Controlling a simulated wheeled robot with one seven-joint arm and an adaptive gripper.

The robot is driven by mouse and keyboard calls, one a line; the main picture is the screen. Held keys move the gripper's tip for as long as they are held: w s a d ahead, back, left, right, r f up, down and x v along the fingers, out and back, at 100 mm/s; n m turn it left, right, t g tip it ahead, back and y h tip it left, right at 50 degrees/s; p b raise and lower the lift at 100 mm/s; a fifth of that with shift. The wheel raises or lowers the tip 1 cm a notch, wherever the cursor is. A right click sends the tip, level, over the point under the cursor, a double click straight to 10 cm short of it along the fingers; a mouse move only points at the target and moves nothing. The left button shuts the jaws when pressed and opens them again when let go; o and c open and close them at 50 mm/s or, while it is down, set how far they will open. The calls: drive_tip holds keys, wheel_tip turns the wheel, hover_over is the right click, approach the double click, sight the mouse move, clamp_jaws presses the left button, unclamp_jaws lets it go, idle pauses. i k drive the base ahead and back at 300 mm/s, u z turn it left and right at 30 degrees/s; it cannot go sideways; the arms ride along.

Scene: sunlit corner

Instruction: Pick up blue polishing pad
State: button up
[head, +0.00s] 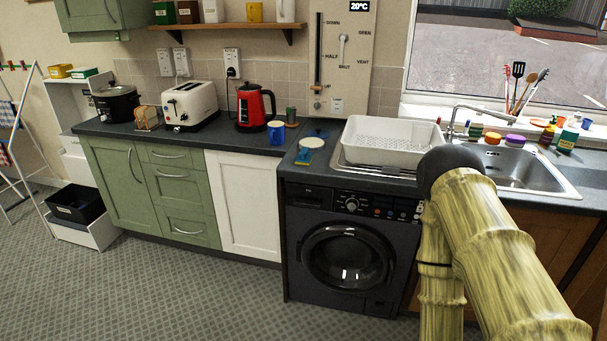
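A small flat blue item (303,157) lies near the front edge of the dark counter, left of the white dish rack. It looks like the blue polishing pad, but it is too small to be sure. A pale round item (311,143) is just behind it and seems to touch or overlap it. A darker blue flat patch (318,132) lies further back, and I cannot tell what it is. My bamboo-patterned arm fills the lower right, bent at a dark joint in front of the sink. My gripper is not in view.
A blue mug (276,134), red kettle (255,106) and toaster (189,104) stand to the left. The white dish rack (390,144) and sink (518,167) are to the right. A black washing machine (345,255) is below the counter. Open floor (170,290) lies at front left.

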sight(305, 158)
drive_tip(key=u, duration=0.9)
drive_tip(key=i, duration=0.8)
